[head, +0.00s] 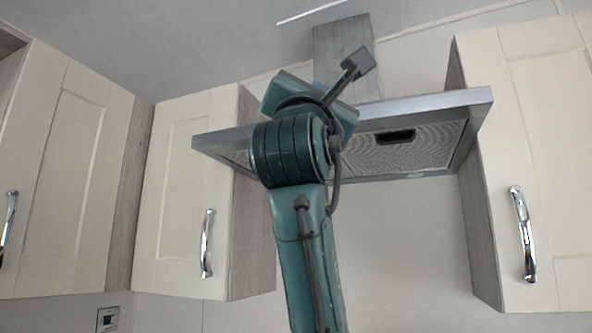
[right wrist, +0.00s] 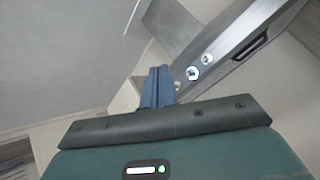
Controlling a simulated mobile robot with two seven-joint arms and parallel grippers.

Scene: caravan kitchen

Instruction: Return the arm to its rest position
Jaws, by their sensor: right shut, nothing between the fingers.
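My right arm rises from the bottom middle of the head view, in front of the range hood. My right gripper is mostly hidden behind its own wrist there; only a small bluish part (head: 319,87) shows. In the right wrist view the two blue fingers of my right gripper (right wrist: 158,86) are together, with nothing held between them. They point up toward the ceiling and wall area, beside the hood in that picture. My left gripper is in neither view.
A metal range hood (head: 425,108) hangs behind my right arm; it also shows in the right wrist view (right wrist: 245,45). Cream wall cabinets stand to the left (head: 180,190) and right (head: 545,150), with chrome handles. A socket (head: 108,319) is at the lower left.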

